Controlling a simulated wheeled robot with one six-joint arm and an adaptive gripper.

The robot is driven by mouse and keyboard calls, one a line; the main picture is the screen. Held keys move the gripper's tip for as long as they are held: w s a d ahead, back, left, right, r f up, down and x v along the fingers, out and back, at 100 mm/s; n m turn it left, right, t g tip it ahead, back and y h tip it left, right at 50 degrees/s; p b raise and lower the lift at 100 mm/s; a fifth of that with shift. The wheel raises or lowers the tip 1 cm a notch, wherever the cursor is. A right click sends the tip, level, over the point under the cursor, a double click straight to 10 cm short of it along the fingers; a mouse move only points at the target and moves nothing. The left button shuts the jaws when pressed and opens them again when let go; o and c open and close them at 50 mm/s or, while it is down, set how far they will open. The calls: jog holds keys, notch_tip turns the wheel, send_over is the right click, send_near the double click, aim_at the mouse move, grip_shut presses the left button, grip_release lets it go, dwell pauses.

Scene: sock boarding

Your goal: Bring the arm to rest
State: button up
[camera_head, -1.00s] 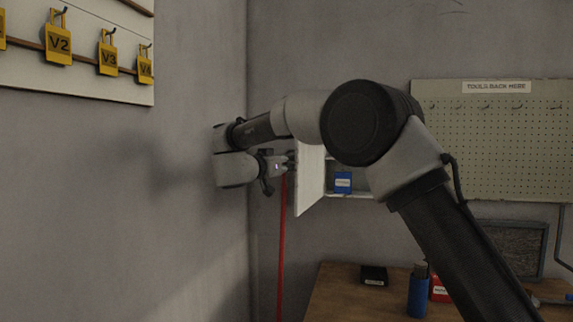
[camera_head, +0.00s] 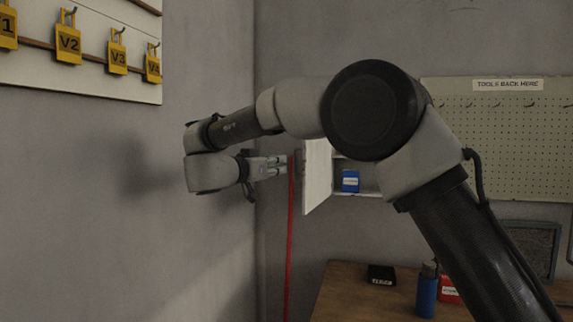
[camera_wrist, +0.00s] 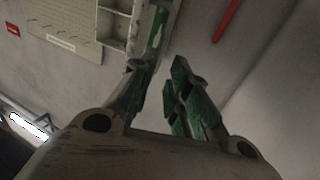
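My gripper (camera_head: 283,165) is held out in front of the grey wall at the left of the head view. It points right, beside the red pole and the open white cabinet door (camera_head: 318,176). In the wrist view my gripper (camera_wrist: 163,75) shows green-padded fingers with a gap between them. Bare wall shows through the gap, and I see nothing held. Whether the fingertips touch the door or pole cannot be told.
A blue box (camera_head: 350,181) sits in the wall cabinet. A red pole (camera_head: 291,240) stands near the corner. The wooden table (camera_head: 345,290) holds a black box (camera_head: 381,275) and a blue bottle (camera_head: 427,293). Yellow tags (camera_head: 68,45) hang upper left. A pegboard (camera_head: 500,140) is at right.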

jog(key=shift+v, duration=1)
